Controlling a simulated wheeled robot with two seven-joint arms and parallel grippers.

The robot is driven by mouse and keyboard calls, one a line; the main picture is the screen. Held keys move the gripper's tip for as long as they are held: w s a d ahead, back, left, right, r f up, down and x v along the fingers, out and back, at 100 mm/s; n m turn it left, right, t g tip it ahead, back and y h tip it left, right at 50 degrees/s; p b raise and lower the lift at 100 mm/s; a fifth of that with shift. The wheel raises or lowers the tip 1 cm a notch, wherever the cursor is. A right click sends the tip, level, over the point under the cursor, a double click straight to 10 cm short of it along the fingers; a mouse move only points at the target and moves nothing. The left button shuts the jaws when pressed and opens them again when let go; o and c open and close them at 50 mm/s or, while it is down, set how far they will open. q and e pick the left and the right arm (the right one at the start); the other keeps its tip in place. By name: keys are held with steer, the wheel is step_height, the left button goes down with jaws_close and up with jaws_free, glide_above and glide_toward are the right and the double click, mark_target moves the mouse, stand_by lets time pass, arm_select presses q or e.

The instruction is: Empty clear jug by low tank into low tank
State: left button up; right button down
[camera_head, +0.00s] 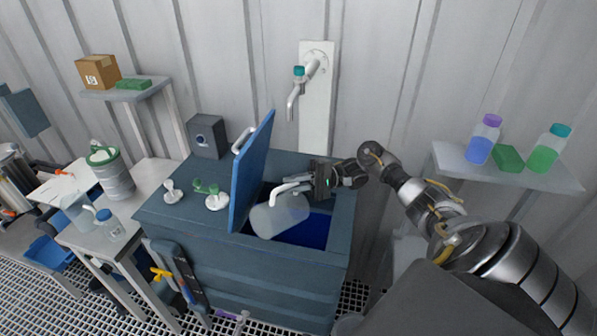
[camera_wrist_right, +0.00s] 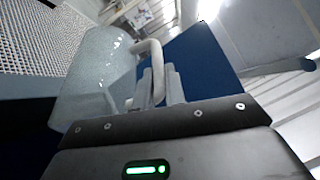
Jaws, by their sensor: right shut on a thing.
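The clear jug (camera_head: 280,214) is tilted over the opening of the low tank (camera_head: 246,278), with its white handle toward my right gripper. My right gripper (camera_head: 302,188) is shut on the jug's handle. In the right wrist view the jug (camera_wrist_right: 95,80) hangs at the left, and the gripper's fingers (camera_wrist_right: 160,88) close around its handle. The tank's blue lid (camera_head: 251,172) stands open to the left of the jug. Blue shows inside the tank below the jug. I cannot tell how much liquid is in the jug. My left gripper is not in view.
A tap (camera_head: 297,90) hangs on the wall behind the tank. A grey box (camera_head: 207,136) and small fittings (camera_head: 216,201) sit on the tank's left top. A side table at left holds another clear jug (camera_head: 78,211) and a white canister (camera_head: 112,176). A right shelf (camera_head: 510,171) holds bottles.

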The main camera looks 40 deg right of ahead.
mark_target(287, 185)
steer(key=shift+s+a+r+n+h+p, duration=0.15)
steer(key=shift+a+r+h+p, duration=0.4)
steer(key=shift+p, duration=0.85)
steer(key=shift+a+r+n+h+p, duration=0.25)
steer(key=shift+a+p, duration=0.5)
steer(key=shift+p, duration=0.65)
steer(key=shift+a+f+g+h+b, duration=0.4)
steer(key=shift+a+b, duration=0.1)
steer(key=shift+a, duration=0.15)
steer(key=a+h, duration=0.2)
steer(key=a+r+n+h, duration=0.1)
steer(key=a+h, duration=0.1)
steer(key=a, duration=0.1)
steer(key=a+r+n+h, duration=0.1)
steer(key=a, duration=0.1)
steer(key=shift+s+a+g+h, duration=0.25)
steer(key=shift+a+g+h, duration=0.1)
steer(key=shift+g+h, duration=0.05)
steer(key=shift+a+h, duration=0.45)
steer(key=shift+h, duration=0.05)
steer(key=shift+d, duration=0.1)
